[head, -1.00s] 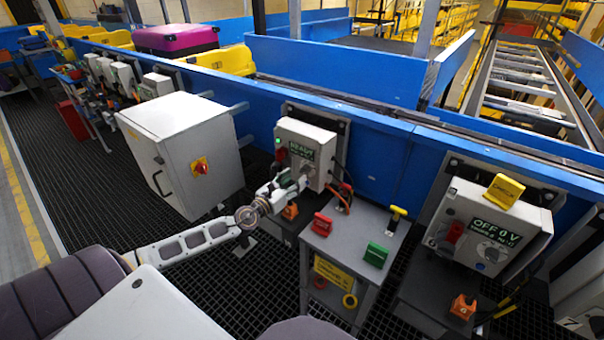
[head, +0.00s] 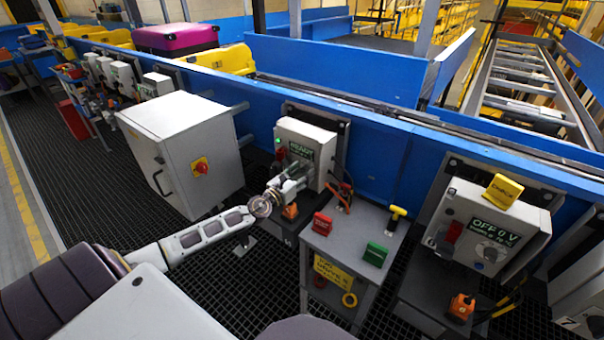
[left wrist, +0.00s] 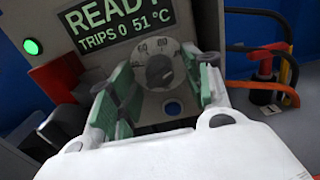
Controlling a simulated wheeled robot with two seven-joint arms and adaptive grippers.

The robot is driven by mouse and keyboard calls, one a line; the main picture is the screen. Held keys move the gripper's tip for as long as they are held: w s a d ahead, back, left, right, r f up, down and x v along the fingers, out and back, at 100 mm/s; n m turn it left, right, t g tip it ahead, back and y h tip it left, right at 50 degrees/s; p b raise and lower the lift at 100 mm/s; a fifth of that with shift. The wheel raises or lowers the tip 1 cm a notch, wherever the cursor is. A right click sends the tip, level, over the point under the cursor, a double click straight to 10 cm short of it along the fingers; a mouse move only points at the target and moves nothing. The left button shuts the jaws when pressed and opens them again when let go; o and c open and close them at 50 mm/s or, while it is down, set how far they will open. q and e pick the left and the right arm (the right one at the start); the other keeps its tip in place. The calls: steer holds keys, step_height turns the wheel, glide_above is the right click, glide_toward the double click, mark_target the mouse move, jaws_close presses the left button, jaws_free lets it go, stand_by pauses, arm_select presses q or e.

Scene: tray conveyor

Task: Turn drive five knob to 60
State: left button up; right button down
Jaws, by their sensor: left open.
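A light grey drive box (head: 318,138) on the blue conveyor side shows a green lamp and a lit screen. In the left wrist view the screen (left wrist: 120,22) reads READY, TRIPS 0, 51 °C. Below it is a round grey knob (left wrist: 159,71) with a dial scale; 60 and 80 can be made out around its top. My left gripper (left wrist: 157,92) is open, its green-padded fingers on either side of the knob; I cannot tell whether they touch it. In the head view my left gripper (head: 291,184) is at the box's lower front and hides the knob. My right gripper is not in view.
A red handle (left wrist: 58,78) juts out left of the knob, and orange and black cables (left wrist: 275,60) hang at right. A grey stand (head: 345,240) holds red, green and yellow items. Another drive box (head: 480,225) at right reads OFF 0 V. A large grey cabinet (head: 185,150) stands left.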

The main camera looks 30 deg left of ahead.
arm_select(q)
steer(key=shift+w, duration=0.1)
stand_by(0.3)
steer(key=c, duration=1)
steer(key=shift+c, duration=0.2)
